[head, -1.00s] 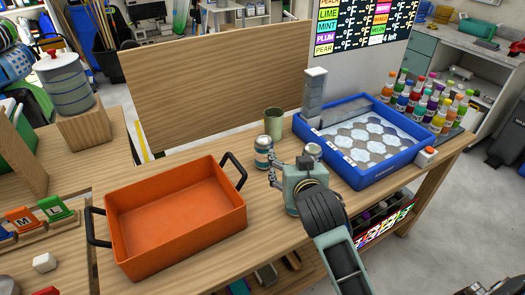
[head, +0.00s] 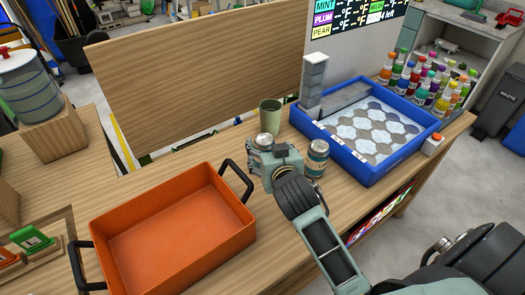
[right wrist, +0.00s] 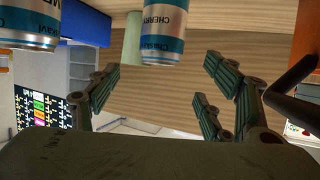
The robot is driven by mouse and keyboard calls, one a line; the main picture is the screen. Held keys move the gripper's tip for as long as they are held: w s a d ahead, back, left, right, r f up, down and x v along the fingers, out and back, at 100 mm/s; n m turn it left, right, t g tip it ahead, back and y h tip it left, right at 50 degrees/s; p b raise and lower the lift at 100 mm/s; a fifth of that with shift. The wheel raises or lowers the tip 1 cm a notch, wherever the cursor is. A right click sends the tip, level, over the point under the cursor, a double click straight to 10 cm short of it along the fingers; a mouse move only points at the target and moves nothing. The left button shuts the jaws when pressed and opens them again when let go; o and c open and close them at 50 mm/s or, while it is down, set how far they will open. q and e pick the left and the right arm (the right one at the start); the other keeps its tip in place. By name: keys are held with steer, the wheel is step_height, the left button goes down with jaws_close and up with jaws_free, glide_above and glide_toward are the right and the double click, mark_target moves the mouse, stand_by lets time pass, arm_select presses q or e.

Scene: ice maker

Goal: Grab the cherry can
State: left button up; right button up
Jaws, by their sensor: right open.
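The cherry can (right wrist: 163,30) shows upside down at the top of the right wrist view, its CHERRY label readable. In the head view its silver top (head: 263,140) shows just behind my right gripper (head: 268,158), which hides most of it. In the right wrist view, the open fingers of my right gripper (right wrist: 160,75) lie to either side of the can's line, with nothing between them. My left gripper is not in view.
A second can (head: 317,158) stands just right of the gripper. A green cup (head: 270,116) stands behind. An orange tray (head: 170,262) with black handles lies left, and a blue bin (head: 385,172) of ice trays right. A wooden panel (head: 200,75) rises behind.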

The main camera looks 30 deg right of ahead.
mark_target(264, 148)
steer(key=w+f, duration=0.2)
steer(key=f, duration=0.1)
steer(key=w+d+f, duration=0.1)
steer(key=shift+w+f, duration=0.2)
steer(key=shift+f, duration=0.2)
steer(key=x, duration=0.3)
steer(key=shift+w+f+p, duration=0.15)
steer(key=shift+p, duration=0.2)
steer(key=shift+w+f, duration=0.1)
steer(key=shift+w, duration=0.1)
steer(key=c, duration=1.5)
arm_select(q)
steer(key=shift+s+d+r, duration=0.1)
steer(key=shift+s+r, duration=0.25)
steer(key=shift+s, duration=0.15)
arm_select(e)
steer(key=shift+c, duration=0.4)
